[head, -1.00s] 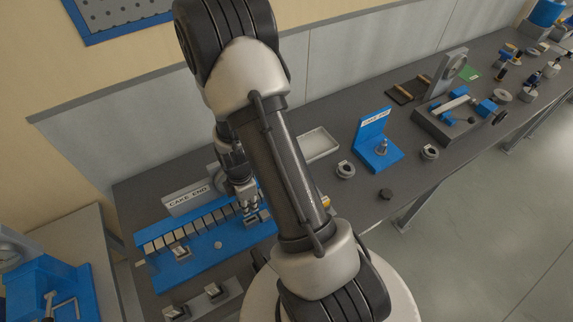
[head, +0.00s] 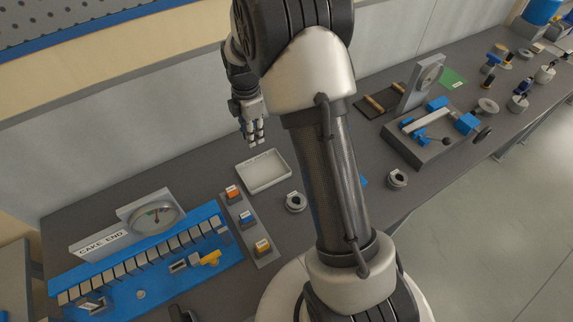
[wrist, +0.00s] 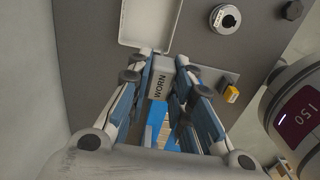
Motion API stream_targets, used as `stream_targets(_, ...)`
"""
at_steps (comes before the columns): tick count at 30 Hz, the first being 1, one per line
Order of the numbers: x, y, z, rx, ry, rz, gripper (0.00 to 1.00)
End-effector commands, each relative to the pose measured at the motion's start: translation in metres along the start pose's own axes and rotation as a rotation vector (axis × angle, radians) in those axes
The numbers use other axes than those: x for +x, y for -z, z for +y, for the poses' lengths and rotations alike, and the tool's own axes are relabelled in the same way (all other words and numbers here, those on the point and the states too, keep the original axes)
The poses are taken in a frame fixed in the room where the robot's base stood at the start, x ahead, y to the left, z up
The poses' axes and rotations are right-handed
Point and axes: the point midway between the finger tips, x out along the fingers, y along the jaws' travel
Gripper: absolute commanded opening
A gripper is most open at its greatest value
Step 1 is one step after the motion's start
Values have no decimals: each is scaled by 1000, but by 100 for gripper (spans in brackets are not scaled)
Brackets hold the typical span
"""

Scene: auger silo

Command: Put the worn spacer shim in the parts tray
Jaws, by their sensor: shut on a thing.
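My gripper (head: 254,133) is raised above the bench, just behind and above the parts tray. In the wrist view my gripper (wrist: 168,82) is shut on the worn spacer shim (wrist: 161,78), a small grey block marked "WORN" held between the fingertips. The shim cannot be made out in the head view. The parts tray (head: 284,179) is a white, shallow, empty-looking rectangle on the bench. In the wrist view the parts tray (wrist: 127,25) lies beyond the fingertips, partly cut off at the top.
A blue fixture with a dial and a "CAKE END" plate (head: 103,244) stands at the left. A grey strip with orange, blue and yellow blocks (head: 262,259) lies in front of the tray. A round collar (head: 295,202) sits close to the tray's right front.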

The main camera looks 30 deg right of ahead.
Motion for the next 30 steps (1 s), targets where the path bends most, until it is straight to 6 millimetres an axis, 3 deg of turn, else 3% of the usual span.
stream_targets(5, 20, 2, 1, -7, 7, 1, 0)
stream_targets(18, 133, 1, 1, -5, 4, 1, 0)
stream_targets(30, 174, 1, 1, -5, 3, 1, 0)
